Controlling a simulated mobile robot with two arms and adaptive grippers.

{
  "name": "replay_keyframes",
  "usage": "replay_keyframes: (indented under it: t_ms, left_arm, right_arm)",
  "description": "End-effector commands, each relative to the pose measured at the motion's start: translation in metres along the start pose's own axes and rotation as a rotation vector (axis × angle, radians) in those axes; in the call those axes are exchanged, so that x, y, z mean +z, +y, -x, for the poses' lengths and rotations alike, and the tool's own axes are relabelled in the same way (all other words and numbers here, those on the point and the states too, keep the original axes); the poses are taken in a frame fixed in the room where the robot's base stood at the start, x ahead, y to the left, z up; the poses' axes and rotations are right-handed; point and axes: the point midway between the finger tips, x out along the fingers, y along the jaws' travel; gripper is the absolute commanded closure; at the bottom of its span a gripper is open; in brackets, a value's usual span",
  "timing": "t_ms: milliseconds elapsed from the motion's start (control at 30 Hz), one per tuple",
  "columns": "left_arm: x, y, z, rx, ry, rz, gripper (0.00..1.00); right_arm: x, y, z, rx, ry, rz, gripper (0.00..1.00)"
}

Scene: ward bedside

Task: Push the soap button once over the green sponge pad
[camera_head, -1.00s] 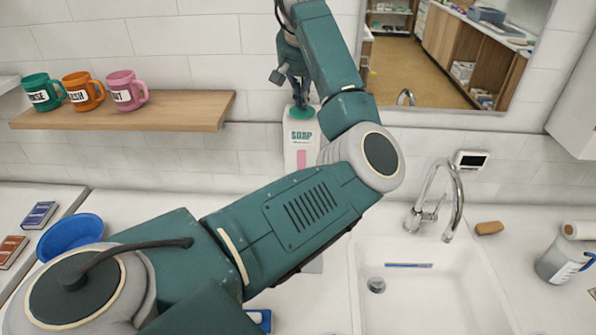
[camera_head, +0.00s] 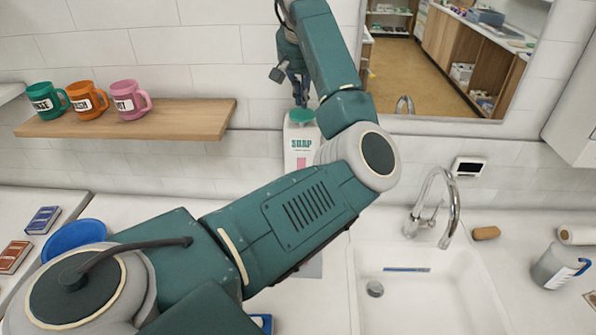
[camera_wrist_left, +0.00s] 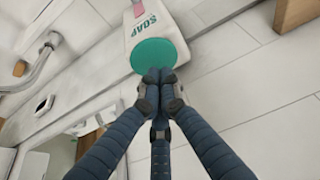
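The white soap dispenser (camera_head: 300,155) with a SOAP label and a round green button (camera_head: 302,116) on top stands against the tiled wall, partly behind my left arm. My left gripper (camera_head: 300,101) is just above the button, pointing down. In the left wrist view, its fingertips (camera_wrist_left: 160,78) are together with nothing between them, beside the edge of the green button (camera_wrist_left: 153,54) in the picture. A small gap to the button seems to show in the head view. I see no green sponge pad; my arm hides part of the counter below the dispenser. My right gripper is out of view.
A sink (camera_head: 425,300) with a chrome faucet (camera_head: 440,205) lies to the right, with a brown sponge-like block (camera_head: 487,233) and a grey jug (camera_head: 556,267) beyond. A wooden shelf (camera_head: 190,118) with three mugs is at the left. A blue bowl (camera_head: 72,236) sits on the counter.

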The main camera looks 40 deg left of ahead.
Motion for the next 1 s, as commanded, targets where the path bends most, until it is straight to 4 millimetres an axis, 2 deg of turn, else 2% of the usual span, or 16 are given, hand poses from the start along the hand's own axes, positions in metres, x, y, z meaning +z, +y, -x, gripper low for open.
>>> replay_keyframes:
  t_ms: [467, 1000]
  left_arm:
    - [-0.001, 0.0, 0.001, 0.001, 0.001, 0.0, 1.0]
    - [-0.02, 0.0, 0.047, 0.001, 0.002, 0.0, 1.0]
  right_arm:
    - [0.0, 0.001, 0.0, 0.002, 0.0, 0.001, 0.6]
    - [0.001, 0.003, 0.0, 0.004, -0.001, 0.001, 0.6]
